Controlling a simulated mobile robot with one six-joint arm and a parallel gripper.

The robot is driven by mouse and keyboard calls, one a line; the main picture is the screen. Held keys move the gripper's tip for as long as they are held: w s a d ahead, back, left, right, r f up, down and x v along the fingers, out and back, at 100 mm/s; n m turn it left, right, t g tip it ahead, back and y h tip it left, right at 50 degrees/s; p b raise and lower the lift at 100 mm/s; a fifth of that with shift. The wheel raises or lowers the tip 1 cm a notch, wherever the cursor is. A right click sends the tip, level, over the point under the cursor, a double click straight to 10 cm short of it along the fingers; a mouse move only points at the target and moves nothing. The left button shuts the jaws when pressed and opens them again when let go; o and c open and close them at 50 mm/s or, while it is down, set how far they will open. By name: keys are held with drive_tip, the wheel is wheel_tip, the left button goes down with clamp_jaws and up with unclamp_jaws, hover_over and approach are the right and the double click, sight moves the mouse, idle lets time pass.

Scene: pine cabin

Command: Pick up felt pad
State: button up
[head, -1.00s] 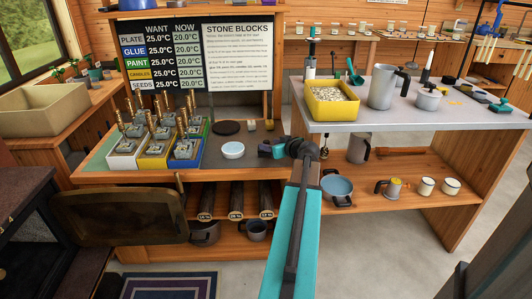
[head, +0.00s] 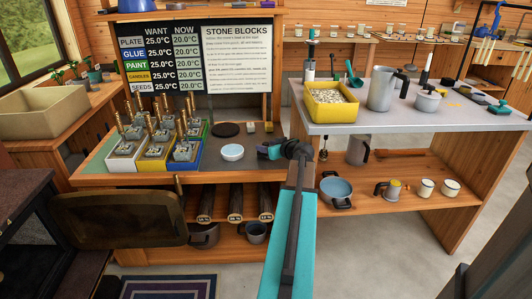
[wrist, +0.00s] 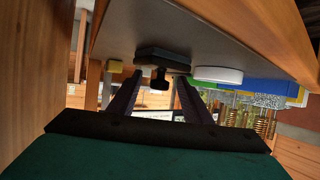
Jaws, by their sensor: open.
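My gripper (head: 265,152) reaches left over the dark bench top from its right end. In the wrist view my gripper (wrist: 152,85) is open and empty, with a dark flat piece with a short knob (wrist: 162,58) ahead between its fingertips. This piece rests on the grey surface, which appears upside down at the top. It may be the felt pad, but I cannot confirm that. In the head view a flat dark disc (head: 226,129) lies behind a white bowl (head: 232,153); I cannot tell if it is the same piece. A white round thing (wrist: 218,74) sits beside the dark piece.
Trays of stone blocks (head: 155,150) stand to the left. A grey-topped table (head: 400,118) with a yellow bin (head: 332,103) is close on the right. A yellow block (wrist: 114,66) shows in the wrist view.

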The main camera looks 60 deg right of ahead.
sight(264, 144)
drive_tip(key=shift+r+x, duration=0.15)
drive_tip(key=shift+x, duration=0.75)
drive_tip(key=shift+r+x, duration=0.15)
drive_tip(key=shift+x, duration=0.75)
drive_tip(key=shift+b+x, duration=0.35)
drive_tip(key=shift+x, duration=0.55)
clamp_jaws()
